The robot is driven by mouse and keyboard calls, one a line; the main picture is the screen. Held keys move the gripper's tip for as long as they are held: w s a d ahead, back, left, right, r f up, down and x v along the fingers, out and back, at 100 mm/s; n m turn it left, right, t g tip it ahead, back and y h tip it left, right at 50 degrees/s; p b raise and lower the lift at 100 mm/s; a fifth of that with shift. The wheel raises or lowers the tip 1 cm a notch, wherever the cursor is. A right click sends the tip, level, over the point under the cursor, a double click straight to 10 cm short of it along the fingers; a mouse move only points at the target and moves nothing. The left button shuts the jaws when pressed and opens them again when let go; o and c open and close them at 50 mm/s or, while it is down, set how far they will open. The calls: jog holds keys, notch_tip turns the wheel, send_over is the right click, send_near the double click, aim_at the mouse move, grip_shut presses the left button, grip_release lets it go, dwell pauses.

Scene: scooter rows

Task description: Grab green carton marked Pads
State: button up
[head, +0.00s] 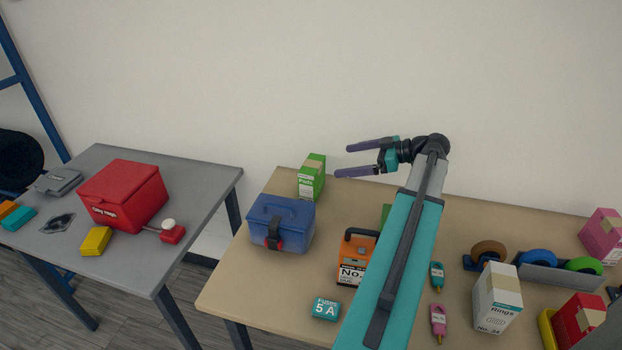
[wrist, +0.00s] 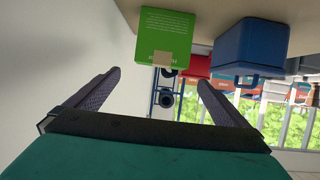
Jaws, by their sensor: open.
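The green carton marked Pads (head: 311,178) stands upright at the back left of the beige table in the head view, behind a blue toolbox (head: 281,223). My gripper (head: 341,160) is open and empty, to the right of the carton and apart from it, with its fingers pointing left. In the wrist view the green carton (wrist: 166,38) shows beyond the fingertips, near the middle top. The blue toolbox (wrist: 250,47) is to its right there. My gripper's two fingers (wrist: 157,82) are spread wide with nothing between them.
An orange case (head: 353,262) stands in front of my arm's left side, and another green item (head: 386,213) is partly hidden behind my arm. A Rings box (head: 497,299) and tape rolls are to the right. A grey table (head: 195,178) with a red box (head: 124,194) stands at left.

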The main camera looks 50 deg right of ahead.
aim_at(316, 164)
jog(key=p+x, duration=0.2)
jog(key=x, duration=0.6)
jog(key=shift+w, duration=0.1)
jog(key=shift+p+x, duration=1.05)
jog(key=shift+x, duration=0.75)
jog(key=shift+w+a+f, duration=0.35)
jog(key=shift+w+a, duration=0.05)
jog(key=shift+w, duration=0.15)
jog(key=c, duration=1.2)
jog(key=shift+r, duration=0.1)
